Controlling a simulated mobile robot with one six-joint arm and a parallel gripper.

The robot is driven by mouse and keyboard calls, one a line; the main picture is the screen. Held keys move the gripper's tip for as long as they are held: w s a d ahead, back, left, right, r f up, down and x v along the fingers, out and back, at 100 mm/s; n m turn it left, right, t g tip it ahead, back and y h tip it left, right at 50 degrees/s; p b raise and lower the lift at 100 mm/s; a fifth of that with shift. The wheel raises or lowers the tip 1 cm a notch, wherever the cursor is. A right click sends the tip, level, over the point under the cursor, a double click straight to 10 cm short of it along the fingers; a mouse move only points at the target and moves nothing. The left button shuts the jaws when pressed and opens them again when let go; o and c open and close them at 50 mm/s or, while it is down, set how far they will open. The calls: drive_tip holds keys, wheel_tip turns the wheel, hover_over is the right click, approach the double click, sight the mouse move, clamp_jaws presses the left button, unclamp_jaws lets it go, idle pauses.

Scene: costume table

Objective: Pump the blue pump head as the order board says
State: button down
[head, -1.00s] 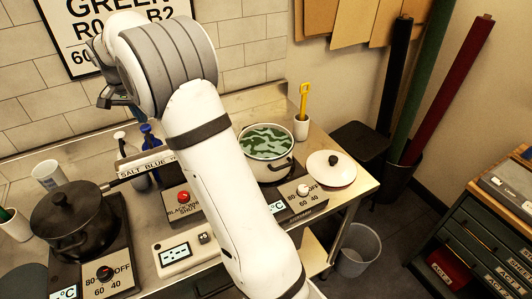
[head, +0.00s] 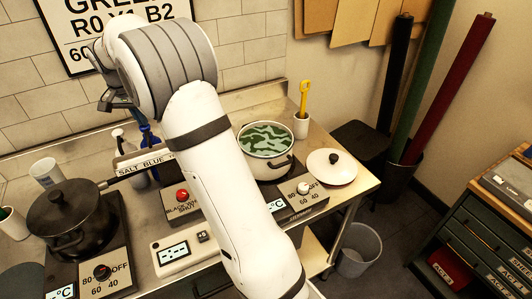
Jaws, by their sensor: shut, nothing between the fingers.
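The order board (head: 75,40) on the tiled wall reads "GREEN", "R0", a partly hidden Y entry, "B2" and a line starting "60"; my arm covers part of it. The blue pump bottle (head: 151,140) stands at the back of the steel table, behind the rack labelled "SALT BLUE Y…" (head: 146,163). My gripper (head: 138,116) is shut and empty, directly above the blue pump in the picture. Its fingertips are at or just over the blue pump head. I cannot tell whether they touch, or whether the head is pressed down. My arm hides any bottles further right.
A lidded black pot (head: 66,218) is at front left. A white pot (head: 266,150) with green patterned contents, its lid (head: 330,168) and a cup with a yellow tool (head: 300,125) are at right.

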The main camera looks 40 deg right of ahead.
drive_tip(key=shift+f, duration=0.5)
drive_tip(key=shift+r, duration=0.1)
drive_tip(key=shift+w+p+v, duration=0.2)
drive_tip(key=shift+p+v, duration=0.7)
drive_tip(key=shift+v, duration=0.4)
drive_tip(key=shift+d+r, duration=0.1)
drive_tip(key=shift+d, duration=0.1)
drive_tip(key=p+v, duration=0.1)
drive_tip(key=v, duration=0.1)
drive_tip(key=p+v, duration=0.2)
drive_tip(key=w+p+v, duration=0.1)
drive_tip(key=shift+s+d+r, duration=0.1)
drive_tip(key=shift+d+r, duration=0.25)
drive_tip(key=shift+r, duration=0.2)
